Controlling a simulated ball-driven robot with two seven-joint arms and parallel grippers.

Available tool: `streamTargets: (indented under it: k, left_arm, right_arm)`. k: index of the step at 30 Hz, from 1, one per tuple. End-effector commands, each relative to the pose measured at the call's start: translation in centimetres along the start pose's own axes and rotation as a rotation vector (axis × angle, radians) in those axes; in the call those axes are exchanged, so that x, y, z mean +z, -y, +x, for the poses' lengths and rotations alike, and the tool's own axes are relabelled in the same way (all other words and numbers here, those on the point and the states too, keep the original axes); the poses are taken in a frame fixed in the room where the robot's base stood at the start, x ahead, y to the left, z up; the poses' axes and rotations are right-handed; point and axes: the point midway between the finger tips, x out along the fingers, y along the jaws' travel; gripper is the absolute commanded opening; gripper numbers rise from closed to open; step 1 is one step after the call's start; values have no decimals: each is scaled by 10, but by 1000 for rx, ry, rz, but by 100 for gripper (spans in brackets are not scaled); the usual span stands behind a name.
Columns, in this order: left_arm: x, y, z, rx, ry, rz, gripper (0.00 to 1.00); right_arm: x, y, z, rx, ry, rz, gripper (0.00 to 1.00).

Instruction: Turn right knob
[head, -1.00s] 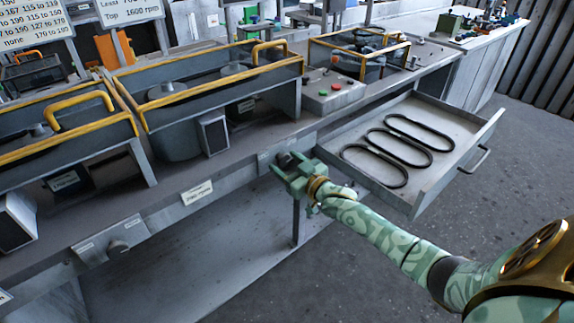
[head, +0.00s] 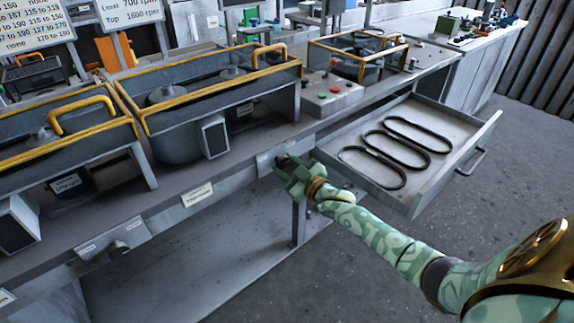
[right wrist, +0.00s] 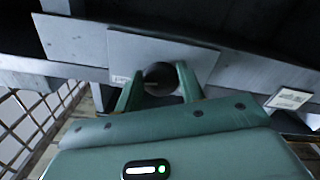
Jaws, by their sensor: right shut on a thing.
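The right knob (right wrist: 160,77) is a dark round knob on a light metal plate (right wrist: 195,60) on the bench's front face. My right gripper (right wrist: 158,85) is shut on it, with one green finger at each side of the knob. In the head view my right gripper (head: 289,170) reaches the plate from the lower right and hides most of the knob. A second, similar knob (head: 120,247) sits on another plate farther left on the same front face. My left gripper is not in view.
An open drawer (head: 440,172) with several black belts juts out just right of my right gripper. Yellow-railed housings (head: 220,95) stand on the bench. A control box (head: 330,97) with red and green buttons stands above the gripper. The floor in front is clear.

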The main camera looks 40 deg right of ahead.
Motion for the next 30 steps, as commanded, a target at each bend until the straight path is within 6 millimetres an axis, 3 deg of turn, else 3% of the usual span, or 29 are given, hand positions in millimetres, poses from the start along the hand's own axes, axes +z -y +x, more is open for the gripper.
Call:
streamTargets:
  k: [30]
  left_arm:
    - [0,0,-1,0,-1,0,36]
  right_arm:
    - [1,-2,0,-2,3,-965,16]
